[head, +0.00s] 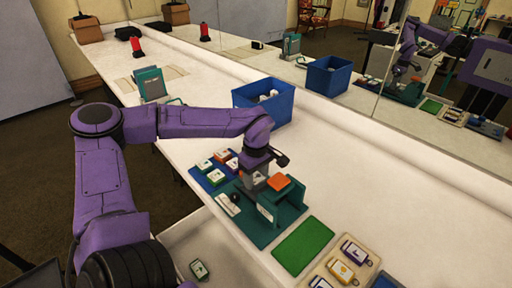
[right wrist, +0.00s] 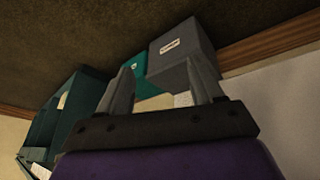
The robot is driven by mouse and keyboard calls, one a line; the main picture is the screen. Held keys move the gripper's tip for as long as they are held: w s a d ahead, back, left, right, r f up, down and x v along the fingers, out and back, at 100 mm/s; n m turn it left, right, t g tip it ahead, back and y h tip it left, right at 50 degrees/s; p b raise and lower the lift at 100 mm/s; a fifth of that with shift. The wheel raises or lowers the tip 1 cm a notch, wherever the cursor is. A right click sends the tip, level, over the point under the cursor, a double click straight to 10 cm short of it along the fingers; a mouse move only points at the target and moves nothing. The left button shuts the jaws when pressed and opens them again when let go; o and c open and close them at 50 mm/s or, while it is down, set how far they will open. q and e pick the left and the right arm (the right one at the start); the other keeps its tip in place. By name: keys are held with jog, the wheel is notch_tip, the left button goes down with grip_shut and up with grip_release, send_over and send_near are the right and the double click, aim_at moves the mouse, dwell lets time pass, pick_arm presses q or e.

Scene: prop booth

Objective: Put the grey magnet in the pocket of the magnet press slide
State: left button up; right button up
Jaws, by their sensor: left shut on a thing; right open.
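The magnet press (head: 290,213) is a teal fixture with an orange top (head: 279,182), standing on the white table in the head view. A white strip with a black knob, apparently its slide (head: 228,205), lies at its left front; I cannot make out the pocket. My left gripper (head: 256,183) points down over the press, just left of the orange top. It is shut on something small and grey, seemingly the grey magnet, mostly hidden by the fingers. My right gripper (right wrist: 165,92) is open and empty in the right wrist view, away from the press.
A blue tray of tags (head: 200,176) is left of the press. A green mat (head: 303,246) and a beige tray (head: 318,270) lie right. A blue bin (head: 262,98) stands behind. A tag (head: 199,269) lies lower in front. A mirror lines the back.

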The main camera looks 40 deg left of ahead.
aim_at(256, 178)
pick_arm(q)
jog(key=shift+f, duration=0.8)
jog(key=o, duration=1)
jog(key=shift+f, duration=0.15)
jog(key=shift+o, duration=0.2)
notch_tip(256, 178, up, 12)
jog(key=shift+r+p, duration=0.25)
jog(key=shift+p, duration=0.15)
